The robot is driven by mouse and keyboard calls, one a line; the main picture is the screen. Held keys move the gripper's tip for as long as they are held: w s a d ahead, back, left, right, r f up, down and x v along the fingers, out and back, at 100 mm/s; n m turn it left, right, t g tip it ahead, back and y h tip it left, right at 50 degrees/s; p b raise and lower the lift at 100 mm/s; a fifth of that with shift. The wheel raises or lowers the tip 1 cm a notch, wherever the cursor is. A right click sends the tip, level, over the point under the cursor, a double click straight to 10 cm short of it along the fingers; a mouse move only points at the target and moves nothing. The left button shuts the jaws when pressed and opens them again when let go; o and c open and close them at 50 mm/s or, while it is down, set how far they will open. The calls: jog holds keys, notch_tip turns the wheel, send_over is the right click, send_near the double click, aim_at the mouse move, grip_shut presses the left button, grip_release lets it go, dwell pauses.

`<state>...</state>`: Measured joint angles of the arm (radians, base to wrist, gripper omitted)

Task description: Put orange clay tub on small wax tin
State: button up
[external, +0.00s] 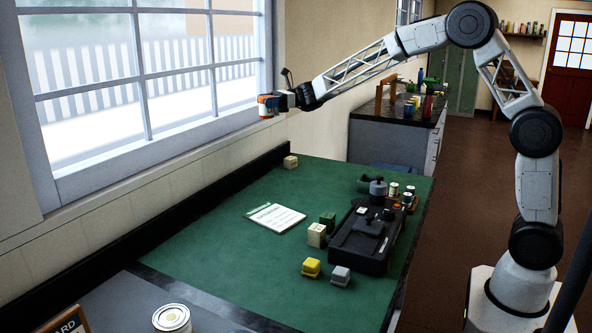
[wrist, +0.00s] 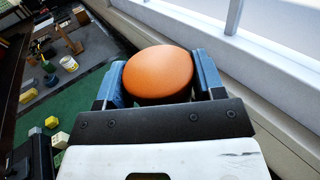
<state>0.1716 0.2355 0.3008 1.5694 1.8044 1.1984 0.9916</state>
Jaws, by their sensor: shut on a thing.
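My gripper (external: 279,101) is shut on the orange clay tub (external: 266,107), held high in front of the window, well above the green mat. In the wrist view, the tub's round orange lid (wrist: 158,74) sits between my gripper's two blue fingers (wrist: 158,62). A round white tin with a pale lid (external: 171,318) stands on the grey surface at the bottom of the external view; it looks like the small wax tin, but its label is unreadable. A small whitish tin (wrist: 68,63) also shows in the wrist view, probably the same one. The tub and this tin are far apart.
On the green mat (external: 215,192) are a white paper pad (external: 274,218), a black tray-like device (external: 366,238), and several small blocks, including a yellow one (external: 311,267) and a grey one (external: 340,276). The window wall (external: 150,178) runs along the left. The mat's left part is mostly clear.

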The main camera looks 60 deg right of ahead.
jog(key=s+a+f+n+g+y, duration=0.1)
jog(key=s+a+f+n+g, duration=0.15)
jog(key=a, duration=0.95)
jog(key=s+a+f+n+g+y, duration=0.1)
jog(key=s+a+f+g, duration=0.2)
jog(key=a, duration=0.9)
jog(key=s+a+f+n+g+y, duration=0.1)
jog(key=s+a+f, duration=0.3)
jog(key=a, duration=0.7)
jog(key=s+a+f+n+g, duration=0.2)
jog(key=s+a+f+g, duration=0.1)
jog(key=s+a, duration=0.9)
jog(key=s+a+f+n+g, duration=0.2)
jog(key=s+a+f+g, duration=0.1)
jog(key=s+a, duration=0.8)
jog(key=a+g, duration=0.1)
jog(key=a, duration=0.3)
jog(key=shift+s+a+n, duration=0.35)
jog(key=shift+s, duration=0.05)
send_over(172, 315)
jog(key=shift+a+f, duration=0.1)
jog(key=shift+f, duration=0.6)
jog(key=shift+f, duration=0.1)
jog(key=shift+f, duration=1.7)
